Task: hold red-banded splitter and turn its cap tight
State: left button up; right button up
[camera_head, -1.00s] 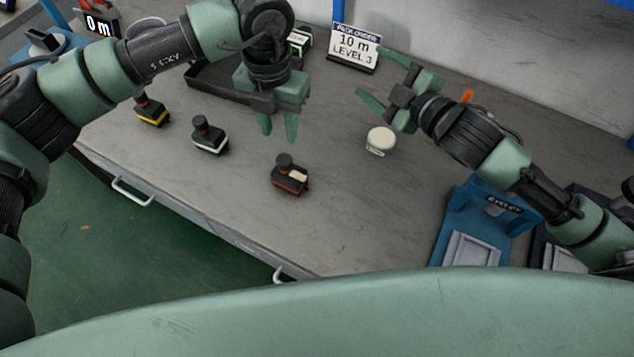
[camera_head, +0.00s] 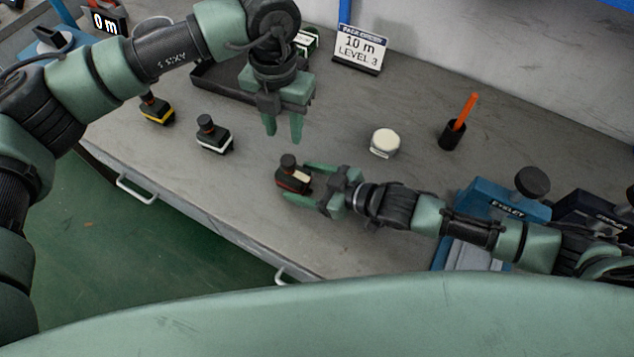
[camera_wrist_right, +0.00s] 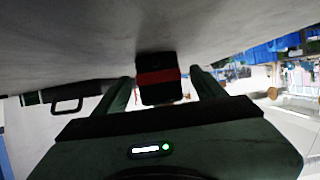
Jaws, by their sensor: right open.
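The red-banded splitter (camera_head: 291,181) stands upright near the front edge of the table in the head view, its round black cap (camera_head: 288,160) on top. In the right wrist view the splitter (camera_wrist_right: 158,78) shows as a dark block with a red band, between the fingers. My right gripper (camera_head: 306,183) is open, with its fingers reaching around the splitter from the right. In the wrist view a gap shows between each finger and the splitter. My left gripper (camera_head: 284,138) points down above the table, behind the splitter; its two fingers are apart with nothing between them.
A white-banded splitter (camera_head: 213,136) and a yellow-banded splitter (camera_head: 156,108) stand to the left. A dark tray (camera_head: 222,84) and a sign (camera_head: 360,48) are behind. A blue device (camera_head: 508,200) is at right.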

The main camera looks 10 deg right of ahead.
aim_at(288, 160)
jog(key=shift+x, duration=1.7)
jog(key=c, duration=1.5)
pick_arm(q)
jog(key=o, duration=0.4)
jog(key=shift+r, duration=0.15)
jog(key=shift+c, duration=0.2)
notch_tip(288, 160, down, 10)
jog(key=shift+f, duration=0.1)
grip_shut()
